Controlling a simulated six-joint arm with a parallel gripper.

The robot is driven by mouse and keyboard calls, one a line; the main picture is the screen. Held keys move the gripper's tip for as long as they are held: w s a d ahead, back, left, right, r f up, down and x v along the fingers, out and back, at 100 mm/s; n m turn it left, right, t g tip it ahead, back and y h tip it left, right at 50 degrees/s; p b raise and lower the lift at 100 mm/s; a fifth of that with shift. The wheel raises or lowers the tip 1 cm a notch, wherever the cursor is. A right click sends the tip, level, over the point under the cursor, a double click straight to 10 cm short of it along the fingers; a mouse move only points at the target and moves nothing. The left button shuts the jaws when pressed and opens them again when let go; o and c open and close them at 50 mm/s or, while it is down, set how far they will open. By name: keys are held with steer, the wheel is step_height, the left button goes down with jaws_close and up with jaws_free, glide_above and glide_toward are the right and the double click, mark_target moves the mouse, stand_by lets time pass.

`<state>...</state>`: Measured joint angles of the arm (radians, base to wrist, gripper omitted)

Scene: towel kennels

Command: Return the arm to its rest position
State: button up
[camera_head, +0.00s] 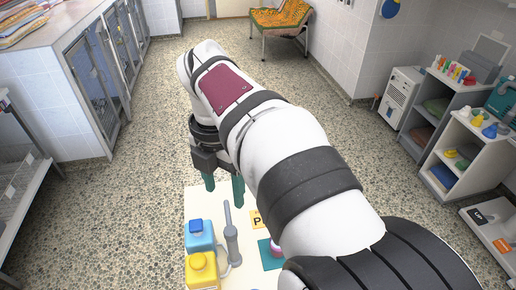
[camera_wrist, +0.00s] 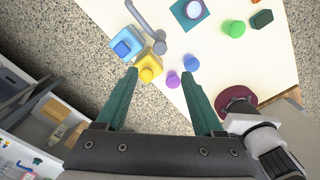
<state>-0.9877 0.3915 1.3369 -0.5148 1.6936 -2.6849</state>
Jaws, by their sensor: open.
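My gripper (camera_wrist: 162,88) is open and empty in the wrist view, its two green fingers spread wide. In the head view my gripper (camera_head: 224,186) points down near the far edge of a white table (camera_head: 198,203). My arm crosses the middle of the head view and hides part of that table.
Kennels (camera_head: 95,75) line the left wall. Shelves (camera_head: 465,150) stand at right.

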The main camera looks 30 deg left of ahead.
steer(key=shift+r, duration=0.75)
steer(key=shift+d, duration=0.1)
steer(key=d+m, duration=2)
steer(key=d, duration=0.1)
steer(key=s+d+f+m+y, duration=0.1)
steer(key=s+d+f+m, duration=0.3)
steer(key=m, duration=0.7)
steer(key=s+d+f+m, duration=0.4)
steer(key=s+d+m, duration=0.2)
steer(key=m, duration=0.4)
steer(key=shift+s+d+f+m+y, duration=0.2)
steer(key=shift+s+d+m+y, duration=0.05)
steer(key=shift+d+m+y, duration=0.15)
